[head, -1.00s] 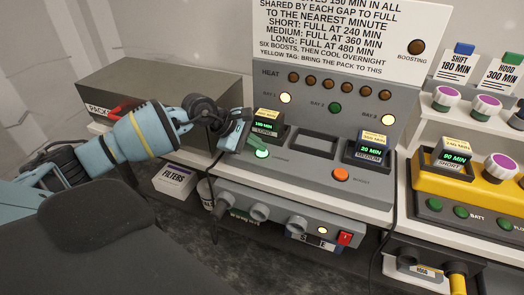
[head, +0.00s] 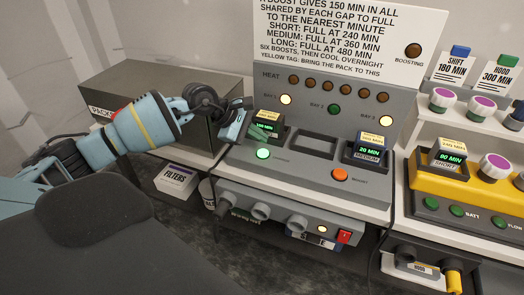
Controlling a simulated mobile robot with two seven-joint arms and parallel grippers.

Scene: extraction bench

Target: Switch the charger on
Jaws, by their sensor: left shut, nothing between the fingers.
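The charger (head: 297,172) is a grey bench unit with a sloped face and an upright back panel. A pale-green glowing button (head: 263,153) is at its front left, and an orange button (head: 339,175) at its front right. Pack bay 1 holds a dark pack (head: 268,117) with a green display, partly hidden by my gripper. Bay 3 holds a pack (head: 369,149) reading 20 MIN, MEDIUM. The middle bay (head: 314,143) is empty. My right gripper is out of view.
A power strip (head: 280,217) below has a red switch (head: 344,237) and a lit amber lamp. A grey box (head: 150,90) stands behind my left arm. A yellow unit (head: 455,190) with a 90 MIN pack stands at right. A sign panel (head: 345,30) rises behind.

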